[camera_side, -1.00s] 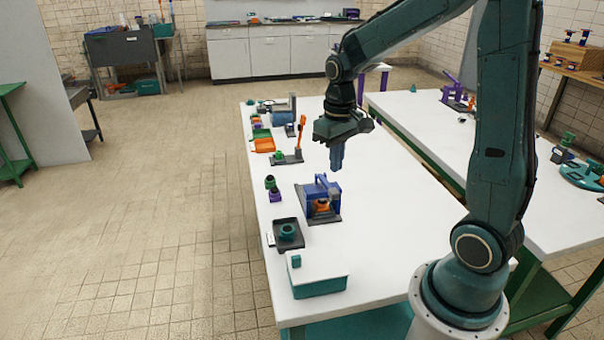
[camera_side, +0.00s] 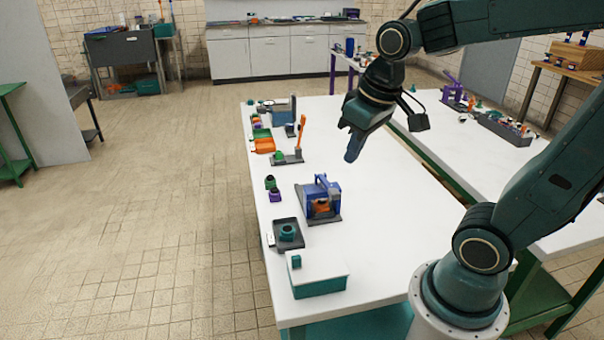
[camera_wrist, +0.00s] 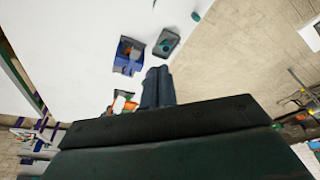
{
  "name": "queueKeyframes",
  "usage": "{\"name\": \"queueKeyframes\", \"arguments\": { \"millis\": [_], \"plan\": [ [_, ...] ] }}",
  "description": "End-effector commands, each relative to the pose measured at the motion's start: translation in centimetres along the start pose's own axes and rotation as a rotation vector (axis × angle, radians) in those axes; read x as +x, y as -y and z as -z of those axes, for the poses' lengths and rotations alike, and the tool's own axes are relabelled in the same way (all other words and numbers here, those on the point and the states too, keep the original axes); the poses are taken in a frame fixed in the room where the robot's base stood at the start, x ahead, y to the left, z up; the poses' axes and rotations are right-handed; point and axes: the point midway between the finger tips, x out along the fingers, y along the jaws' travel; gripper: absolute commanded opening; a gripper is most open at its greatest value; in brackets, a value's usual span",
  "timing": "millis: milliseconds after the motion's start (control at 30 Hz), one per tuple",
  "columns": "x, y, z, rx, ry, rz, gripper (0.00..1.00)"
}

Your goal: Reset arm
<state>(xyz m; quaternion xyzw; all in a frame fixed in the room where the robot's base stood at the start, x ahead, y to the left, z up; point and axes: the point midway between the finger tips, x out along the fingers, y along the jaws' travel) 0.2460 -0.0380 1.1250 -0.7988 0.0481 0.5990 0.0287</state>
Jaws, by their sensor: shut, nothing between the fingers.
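My gripper (camera_side: 352,150) is shut and empty. In the side view it hangs in the air above the white table, beyond and to the right of the blue and orange device. Its blue fingers point down and slightly left. In the wrist view the shut fingers (camera_wrist: 158,88) show side by side with nothing between them.
The white table (camera_side: 390,235) carries a blue and orange device (camera_side: 320,198), a dark tray (camera_side: 288,234) with a teal ring, a teal box with a white lid (camera_side: 318,275) and an orange bin (camera_side: 264,146). A second table (camera_side: 560,205) stands right. The first table's right side is clear.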

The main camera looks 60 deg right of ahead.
Motion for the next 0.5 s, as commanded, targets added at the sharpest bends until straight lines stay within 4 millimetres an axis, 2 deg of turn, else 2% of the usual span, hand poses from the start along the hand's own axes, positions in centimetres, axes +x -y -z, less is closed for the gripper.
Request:
{"name": "queueKeyframes", "arguments": {
  "millis": [200,500],
  "plan": [
    [-2.2,1.6,-2.7,-0.046,-0.095,0.019,0.00],
    [-3.6,2.8,-5.7,-0.091,-0.189,0.047,0.00]
  ]
}}
